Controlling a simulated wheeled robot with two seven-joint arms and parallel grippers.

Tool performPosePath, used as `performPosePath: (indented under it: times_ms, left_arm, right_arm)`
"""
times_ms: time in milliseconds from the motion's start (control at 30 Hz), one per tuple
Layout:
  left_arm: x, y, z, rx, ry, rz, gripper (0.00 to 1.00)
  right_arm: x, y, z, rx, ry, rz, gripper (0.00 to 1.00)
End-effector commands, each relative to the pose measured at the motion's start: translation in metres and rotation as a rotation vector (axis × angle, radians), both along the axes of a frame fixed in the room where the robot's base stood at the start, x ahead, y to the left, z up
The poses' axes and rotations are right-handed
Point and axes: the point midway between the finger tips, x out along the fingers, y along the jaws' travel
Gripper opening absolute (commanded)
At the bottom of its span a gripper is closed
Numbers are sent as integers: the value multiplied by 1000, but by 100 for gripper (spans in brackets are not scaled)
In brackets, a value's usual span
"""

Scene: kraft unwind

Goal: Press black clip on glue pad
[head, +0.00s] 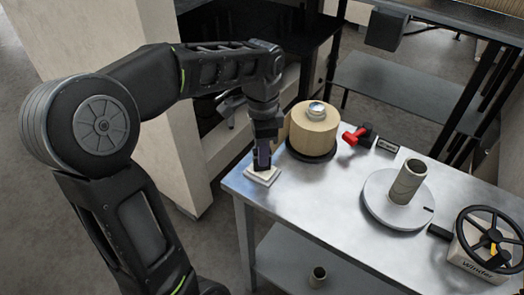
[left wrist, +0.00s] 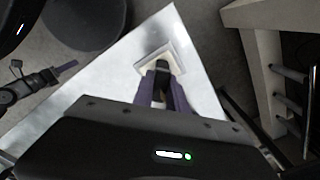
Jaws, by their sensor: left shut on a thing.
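The glue pad (head: 262,174) is a small pale square block near the left corner of the metal table. It also shows in the left wrist view (left wrist: 178,52), just beyond the fingertips. My left gripper (head: 262,160) points down over the pad, its purple fingers shut on the black clip (left wrist: 162,68). The clip's end is at the pad, but I cannot tell whether it touches. In the head view the clip is mostly hidden by the fingers.
A kraft paper roll (head: 312,131) stands on a dark disc right of the pad. Farther right are a red-handled tool (head: 352,136), a grey disc with a cardboard core (head: 408,182) and a winder with a handwheel (head: 490,240). The table's front middle (head: 315,205) is clear.

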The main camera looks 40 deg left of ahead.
Motion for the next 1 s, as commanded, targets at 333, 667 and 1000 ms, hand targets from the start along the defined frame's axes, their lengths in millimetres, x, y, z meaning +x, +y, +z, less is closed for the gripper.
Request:
performPosePath:
  times_ms: [333, 667, 1000]
  left_arm:
    - [-1, -1, -3, -2, 6, 0, 0]
    - [-1, 0, 19, -1, 3, 0, 0]
    - [0, 0, 50, -1, 1, 0, 0]
  right_arm:
    - [0, 0, 0, 0, 0, 0, 36]
    - [0, 0, 18, 0, 0, 0, 36]
    - [0, 0, 44, 0, 0, 0, 36]
